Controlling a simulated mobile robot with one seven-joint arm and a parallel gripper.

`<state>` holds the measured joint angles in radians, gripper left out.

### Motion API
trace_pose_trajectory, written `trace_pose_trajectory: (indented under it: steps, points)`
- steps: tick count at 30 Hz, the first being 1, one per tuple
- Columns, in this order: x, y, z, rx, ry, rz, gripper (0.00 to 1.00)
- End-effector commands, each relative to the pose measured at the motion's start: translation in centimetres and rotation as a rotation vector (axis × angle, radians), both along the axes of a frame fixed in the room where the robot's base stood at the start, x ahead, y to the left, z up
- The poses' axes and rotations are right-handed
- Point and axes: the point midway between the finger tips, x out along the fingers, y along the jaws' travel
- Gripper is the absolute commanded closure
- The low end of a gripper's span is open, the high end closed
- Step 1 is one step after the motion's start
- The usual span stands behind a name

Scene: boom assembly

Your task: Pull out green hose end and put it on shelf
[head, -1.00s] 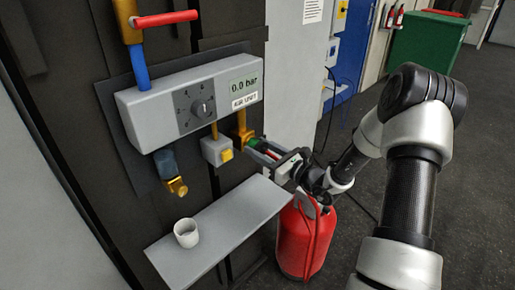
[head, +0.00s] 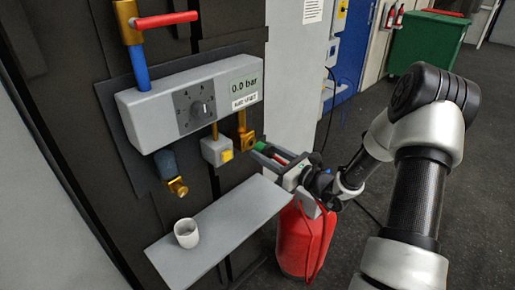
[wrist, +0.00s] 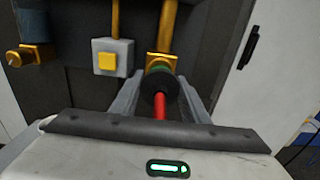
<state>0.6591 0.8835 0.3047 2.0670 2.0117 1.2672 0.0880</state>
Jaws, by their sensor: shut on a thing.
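The green hose end (head: 261,146) is beside the right brass fitting (head: 246,136) under the grey pressure unit. It also shows in the wrist view (wrist: 159,70), behind a black collar (wrist: 158,92) with a red hose (wrist: 160,108) coming back towards me. My gripper (head: 268,151) is shut on the hose end, with one finger on each side of it in the wrist view (wrist: 160,92). A small gap seems to show between green end and fitting in the head view. The grey shelf (head: 235,215) is below and to the left of my gripper.
A white cup (head: 186,233) stands on the shelf's near left part; the rest of the shelf is clear. A red cylinder (head: 303,240) stands on the floor below my gripper. A yellow-button box (head: 217,151) and a left brass outlet (head: 177,187) stick out from the panel.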

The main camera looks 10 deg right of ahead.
Motion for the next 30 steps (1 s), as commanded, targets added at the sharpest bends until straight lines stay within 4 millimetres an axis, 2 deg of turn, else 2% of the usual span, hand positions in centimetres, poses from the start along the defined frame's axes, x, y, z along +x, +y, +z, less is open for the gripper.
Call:
trace_pose_trajectory:
  steps: [21, 30]
  points:
    - [-2.3, -1.7, 0.1, 0.001, -0.001, -0.001, 0.94]
    - [-2.5, -1.8, 0.1, 0.001, -0.001, 0.0, 0.94]
